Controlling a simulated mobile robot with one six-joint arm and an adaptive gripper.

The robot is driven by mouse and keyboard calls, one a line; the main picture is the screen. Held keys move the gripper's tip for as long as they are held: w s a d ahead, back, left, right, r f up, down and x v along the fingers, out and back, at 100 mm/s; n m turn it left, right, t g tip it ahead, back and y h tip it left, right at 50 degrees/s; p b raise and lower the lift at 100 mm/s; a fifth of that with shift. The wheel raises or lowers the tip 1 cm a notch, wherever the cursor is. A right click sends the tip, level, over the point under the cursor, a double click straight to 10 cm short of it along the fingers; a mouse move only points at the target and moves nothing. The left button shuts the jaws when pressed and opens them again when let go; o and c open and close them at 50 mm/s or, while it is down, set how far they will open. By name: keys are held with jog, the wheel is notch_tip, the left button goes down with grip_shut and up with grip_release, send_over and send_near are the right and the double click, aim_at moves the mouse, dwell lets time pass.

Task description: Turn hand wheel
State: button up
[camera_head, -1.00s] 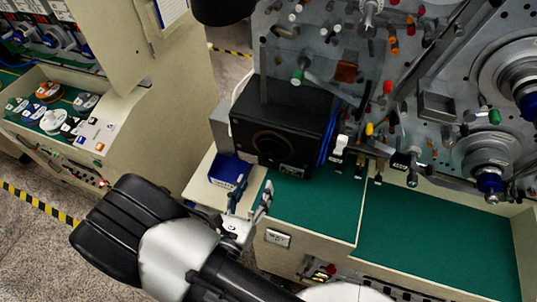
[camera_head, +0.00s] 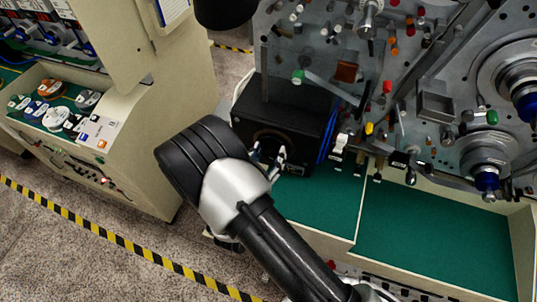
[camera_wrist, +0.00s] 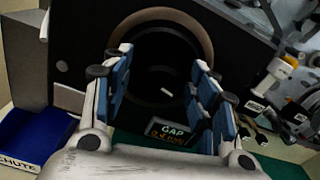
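A black box (camera_head: 283,105) stands on the green bench top. On its front is a round dark wheel with a brownish ring, which I take as the hand wheel (camera_head: 270,132); it also shows in the wrist view (camera_wrist: 160,82) with a small white mark. My gripper (camera_head: 268,155) is open in front of the box, its fingers pointing at the wheel. In the wrist view my gripper's (camera_wrist: 160,62) blue-padded fingers stand either side of the wheel, apart and empty. I cannot tell whether they touch it. The wheel's lower part is partly hidden by my gripper in the head view.
A small display marked GAP (camera_wrist: 172,131) sits below the wheel. A blue chute tray (camera_wrist: 28,137) is at the lower left. A panel with several spindles and knobs (camera_head: 435,100) rises to the right. The green bench top (camera_head: 430,225) is clear at the right.

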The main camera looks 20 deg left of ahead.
jog(key=c, duration=1)
jog(key=m+b, duration=0.3)
jog(key=b, duration=0.1)
jog(key=shift+f+m, duration=0.2)
jog(key=shift+m, duration=0.2)
jog(key=m+b, duration=0.4)
jog(key=b, duration=0.1)
jog(key=shift+m+b, duration=0.3)
jog(key=m+b, duration=0.3)
jog(key=b, duration=0.2)
jog(key=shift+d+f+m, duration=0.1)
jog(key=shift+f+m, duration=0.05)
jog(key=shift+m, duration=0.15)
jog(key=m+b, duration=0.3)
jog(key=b, duration=0.3)
jog(key=shift+m, duration=0.3)
jog(key=m+b, duration=0.2)
jog(key=b, duration=0.2)
jog(key=shift+b, duration=0.35)
jog(key=m+b, duration=0.3)
jog(key=b, duration=0.2)
